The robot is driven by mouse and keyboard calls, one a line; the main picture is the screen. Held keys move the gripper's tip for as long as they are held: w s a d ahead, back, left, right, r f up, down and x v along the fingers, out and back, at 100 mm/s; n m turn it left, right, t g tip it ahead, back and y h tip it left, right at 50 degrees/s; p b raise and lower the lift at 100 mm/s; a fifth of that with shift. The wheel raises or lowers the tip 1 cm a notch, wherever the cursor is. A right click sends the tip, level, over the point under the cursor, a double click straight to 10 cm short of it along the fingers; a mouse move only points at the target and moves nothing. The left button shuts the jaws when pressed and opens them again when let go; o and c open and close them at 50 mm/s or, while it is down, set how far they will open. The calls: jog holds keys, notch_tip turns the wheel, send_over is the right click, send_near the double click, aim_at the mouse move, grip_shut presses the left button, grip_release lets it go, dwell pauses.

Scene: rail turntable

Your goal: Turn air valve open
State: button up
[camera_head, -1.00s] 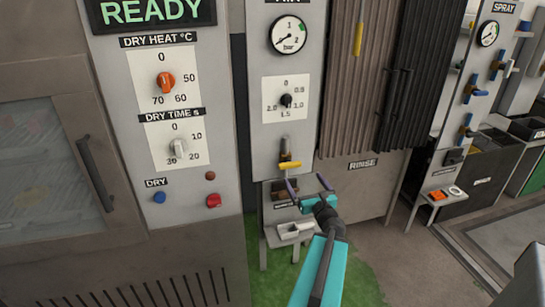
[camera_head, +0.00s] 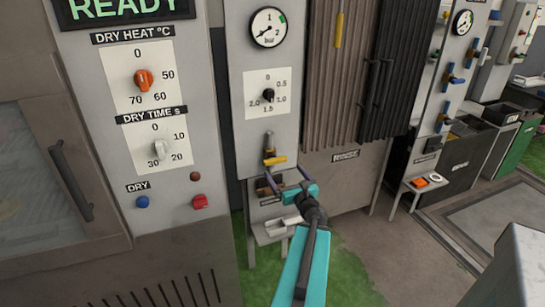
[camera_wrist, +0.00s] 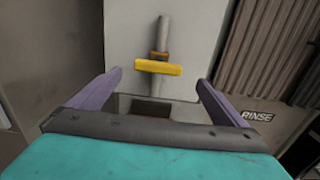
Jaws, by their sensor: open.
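The air valve is a yellow lever handle (camera_head: 275,161) on a short vertical pipe (camera_head: 269,143), low on the grey air panel (camera_head: 267,119). The handle lies crosswise to the pipe. In the wrist view the yellow handle (camera_wrist: 158,68) is ahead of my gripper (camera_wrist: 158,82), roughly centred between its two purple fingers. My gripper (camera_head: 287,178) is open and empty, just below and in front of the handle, apart from it. The pressure gauge (camera_head: 268,27) above has its needle toward the lower left.
A regulator knob (camera_head: 268,95) sits above the valve. A small shelf (camera_head: 278,229) with a pale object stands below. The dry control panel (camera_head: 160,100) is at the left. Brown ribbed curtains (camera_head: 327,80) and the rinse station are close on the right.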

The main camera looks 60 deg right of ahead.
aim_at(274, 158)
jog(key=shift+b+x, duration=1.15)
jog(key=shift+b, duration=2.05)
jog(key=shift+w+r, duration=0.15)
jog(key=shift+w, duration=0.15)
jog(key=shift+p+x, duration=0.5)
jog(key=shift+x, duration=4.7)
